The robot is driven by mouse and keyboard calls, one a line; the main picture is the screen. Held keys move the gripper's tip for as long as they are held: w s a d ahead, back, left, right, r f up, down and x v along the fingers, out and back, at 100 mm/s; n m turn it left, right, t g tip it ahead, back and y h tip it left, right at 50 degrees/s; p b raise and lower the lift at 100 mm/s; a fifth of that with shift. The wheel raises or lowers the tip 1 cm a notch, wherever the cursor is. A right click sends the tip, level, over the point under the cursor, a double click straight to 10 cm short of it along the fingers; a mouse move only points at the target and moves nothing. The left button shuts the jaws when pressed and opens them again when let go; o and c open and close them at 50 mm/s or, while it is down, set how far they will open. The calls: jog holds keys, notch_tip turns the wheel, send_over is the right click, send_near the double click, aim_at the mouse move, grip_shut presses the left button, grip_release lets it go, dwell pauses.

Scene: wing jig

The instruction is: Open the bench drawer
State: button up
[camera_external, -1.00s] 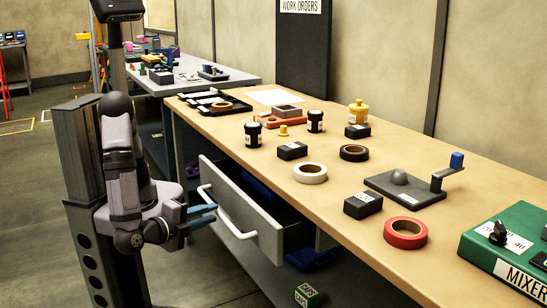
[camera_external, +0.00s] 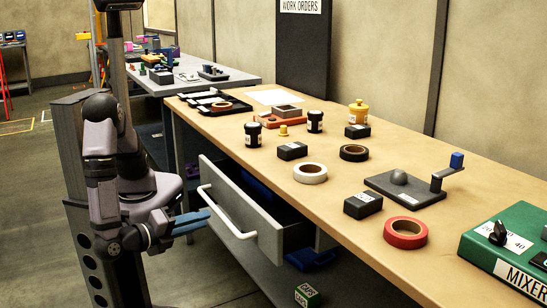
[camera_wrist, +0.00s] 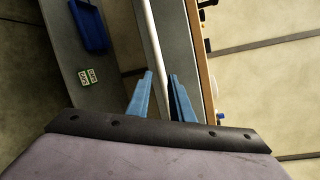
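The bench drawer (camera_external: 226,204) is a grey box with a white bar handle (camera_external: 228,216). It stands pulled out from under the bench top, and its inside shows. My gripper (camera_external: 205,217) has blue fingers and is at the left of the drawer front, close to the handle. In the wrist view my gripper (camera_wrist: 160,85) has its two fingers apart. The white handle (camera_wrist: 155,45) runs lengthwise in line with the gap between them. I cannot tell whether either finger touches it; nothing is seen gripped.
The bench top (camera_external: 330,210) holds tape rolls, black boxes, jars and a green mixer box (camera_external: 510,250). A blue bin (camera_external: 312,258) and a green box (camera_external: 307,296) lie on the lower shelf. Open floor (camera_external: 35,200) is at the left.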

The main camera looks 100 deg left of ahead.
jog(key=r+m+t+p, duration=0.1)
jog(key=m+p, duration=0.1)
jog(key=m, duration=0.2)
jog(key=m+t+h+p, duration=0.7)
jog(key=m+p, duration=1.2)
jog(key=m, duration=1.5)
send_near(218, 209)
jog(key=shift+w+a+r+g+h, duration=0.1)
jog(key=shift+w+a+g+h, duration=0.25)
jog(key=shift+w, duration=0.25)
jog(key=shift+w+a+r+g+h, duration=0.1)
jog(key=shift+w+a+g+h, duration=0.15)
jog(key=shift+w+a+g, duration=0.25)
jog(key=shift+w, duration=0.2)
jog(key=shift+p+x, duration=0.45)
jog(key=shift+x, duration=1)
jog(key=shift+p+x, duration=0.55)
jog(key=shift+x, duration=1.45)
jog(key=shift+w, duration=0.1)
